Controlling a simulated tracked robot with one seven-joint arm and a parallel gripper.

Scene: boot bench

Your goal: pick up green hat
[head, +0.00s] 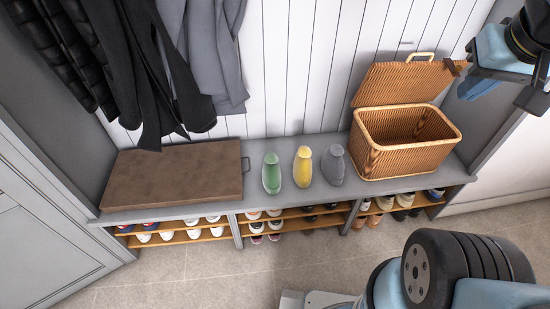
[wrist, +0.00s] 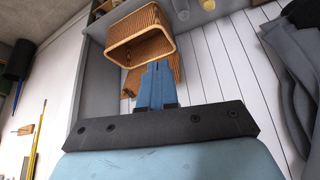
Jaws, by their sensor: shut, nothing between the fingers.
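The green hat (head: 271,174) stands on the grey bench top, just right of the brown cushion and left of a yellow hat (head: 303,168). A grey hat (head: 333,166) stands to the right of the yellow one. My gripper (head: 456,68) is high at the right, by the raised lid of the wicker basket and well away from the green hat. In the wrist view my gripper's blue fingers (wrist: 157,84) are shut together with nothing between them. They overlap the basket lid in that picture; whether they touch it I cannot tell. The green hat is not clearly visible there.
The wicker basket (head: 377,159) stands open on the bench's right end, its lid (head: 397,83) tilted up behind. A brown cushion (head: 170,178) covers the left end. Dark coats (head: 160,60) hang above it. Shoes fill the shelves below.

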